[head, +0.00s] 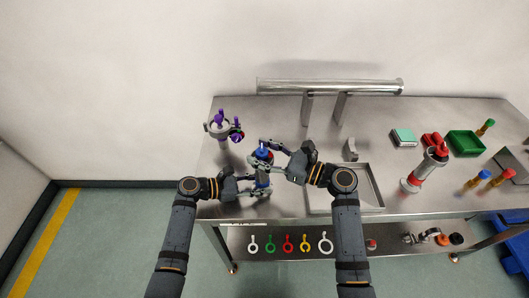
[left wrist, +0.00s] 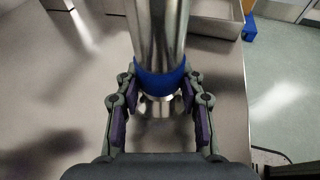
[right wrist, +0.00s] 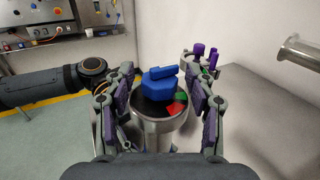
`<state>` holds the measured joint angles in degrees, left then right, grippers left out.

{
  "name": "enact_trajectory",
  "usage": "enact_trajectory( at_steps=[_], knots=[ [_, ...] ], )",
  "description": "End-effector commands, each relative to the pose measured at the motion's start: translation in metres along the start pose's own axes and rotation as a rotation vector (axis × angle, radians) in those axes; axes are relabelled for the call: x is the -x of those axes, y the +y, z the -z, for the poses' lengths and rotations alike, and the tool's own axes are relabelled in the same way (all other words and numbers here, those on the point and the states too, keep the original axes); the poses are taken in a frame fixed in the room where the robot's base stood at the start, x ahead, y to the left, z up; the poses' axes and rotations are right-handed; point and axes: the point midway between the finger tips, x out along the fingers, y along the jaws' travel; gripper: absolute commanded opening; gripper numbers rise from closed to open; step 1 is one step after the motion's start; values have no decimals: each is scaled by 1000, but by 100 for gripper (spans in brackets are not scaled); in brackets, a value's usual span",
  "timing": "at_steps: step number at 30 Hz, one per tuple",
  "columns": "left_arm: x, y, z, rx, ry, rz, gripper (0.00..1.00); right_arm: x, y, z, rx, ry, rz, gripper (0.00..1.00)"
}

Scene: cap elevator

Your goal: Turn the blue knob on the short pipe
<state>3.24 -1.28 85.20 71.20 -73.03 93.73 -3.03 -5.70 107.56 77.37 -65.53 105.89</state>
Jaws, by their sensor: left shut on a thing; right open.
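The short pipe (left wrist: 160,30) is a shiny metal cylinder with a blue band, standing on the table's left part. The blue knob (right wrist: 158,86) sits on the pipe's top, beside small red and green marks; it also shows in the head view (head: 263,152). My left gripper (head: 262,188) is shut on the lower pipe; in the left wrist view its fingers press either side near the blue band. My right gripper (head: 264,156) is open at the pipe's top. In the right wrist view its fingers stand apart on both sides of the knob.
A grey stand with purple handles (head: 219,128) is at the back left. A long horizontal pipe (head: 330,87) on two posts runs along the back. A red-and-grey pipe (head: 422,170) and a green bin (head: 465,142) are further right.

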Motion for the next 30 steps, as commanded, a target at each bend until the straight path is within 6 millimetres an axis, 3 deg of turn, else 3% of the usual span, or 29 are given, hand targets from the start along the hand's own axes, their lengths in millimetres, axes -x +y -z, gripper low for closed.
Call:
enact_trajectory(
  at_steps=[5, 12, 18, 30],
  knots=[
    [0, 0, 0, -1, -1, -1, 21, 19, 0, 2, 1, 5, 0, 56],
    [0, 0, 0, -1, -1, -1, 21, 74, 1, 2, 3, 10, -2, 56],
    [0, 0, 0, -1, -1, 0, 21, 106, 1, 2, 1, 7, -2, 56],
    [0, 0, -1, 0, -1, 0, 21, 120, 0, 0, 0, 0, 1, 56]
  ],
)
